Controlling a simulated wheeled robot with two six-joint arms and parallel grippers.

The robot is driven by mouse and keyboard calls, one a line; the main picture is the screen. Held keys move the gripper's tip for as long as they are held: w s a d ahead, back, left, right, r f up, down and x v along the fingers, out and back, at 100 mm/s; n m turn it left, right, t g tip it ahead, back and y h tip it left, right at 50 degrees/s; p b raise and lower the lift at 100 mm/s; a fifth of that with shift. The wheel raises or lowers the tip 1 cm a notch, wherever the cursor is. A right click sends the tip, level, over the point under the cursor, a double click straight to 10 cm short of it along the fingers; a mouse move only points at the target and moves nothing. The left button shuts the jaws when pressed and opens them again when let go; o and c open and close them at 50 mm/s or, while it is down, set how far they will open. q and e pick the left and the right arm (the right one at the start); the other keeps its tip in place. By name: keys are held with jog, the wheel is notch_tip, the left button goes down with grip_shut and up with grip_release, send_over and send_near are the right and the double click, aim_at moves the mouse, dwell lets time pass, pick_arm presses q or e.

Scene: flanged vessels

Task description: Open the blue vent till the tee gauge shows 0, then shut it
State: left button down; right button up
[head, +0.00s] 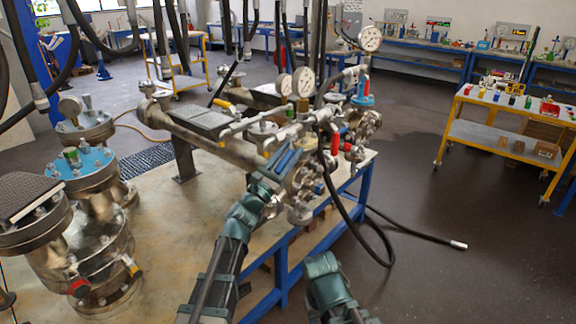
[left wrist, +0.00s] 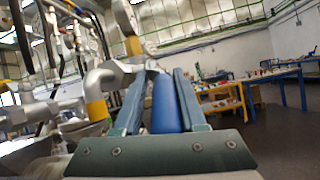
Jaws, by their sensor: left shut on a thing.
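My left gripper (head: 288,158) reaches in over the pipework at the near end of the bench. In the left wrist view its two fingers (left wrist: 160,100) are shut on the blue vent handle (left wrist: 166,104), which stands between them. Several round white dial gauges stand on the pipework: a large one (head: 369,38) at the right and two smaller ones (head: 303,82) (head: 284,84) left of it. I cannot tell which is the tee gauge, and the needles are too small to read. My right arm shows at the bottom, but its gripper is not visible.
Flanged metal vessels (head: 88,240) stand at the left on the bench top (head: 165,205). Red valve handles (head: 335,143) sit right of my left gripper. A black hose (head: 385,245) hangs down to the floor. A yellow trolley (head: 510,140) stands at the right; the floor before it is clear.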

pick_arm(q)
jog(key=shift+s+d+f+t+h+b, duration=0.2)
jog(key=shift+d+f+t+h+b, duration=0.25)
jog(key=shift+b, duration=0.45)
pick_arm(e)
jog(key=shift+f, duration=1.4)
pick_arm(q)
jog(key=shift+r, duration=0.15)
jog(key=c, duration=0.7)
grip_release()
jog(key=shift+o, duration=0.2)
jog(key=shift+r, duration=0.1)
pick_arm(e)
jog(key=shift+d, duration=0.1)
pick_arm(q)
jog(key=shift+w+a, duration=0.1)
jog(key=shift+w, duration=0.05)
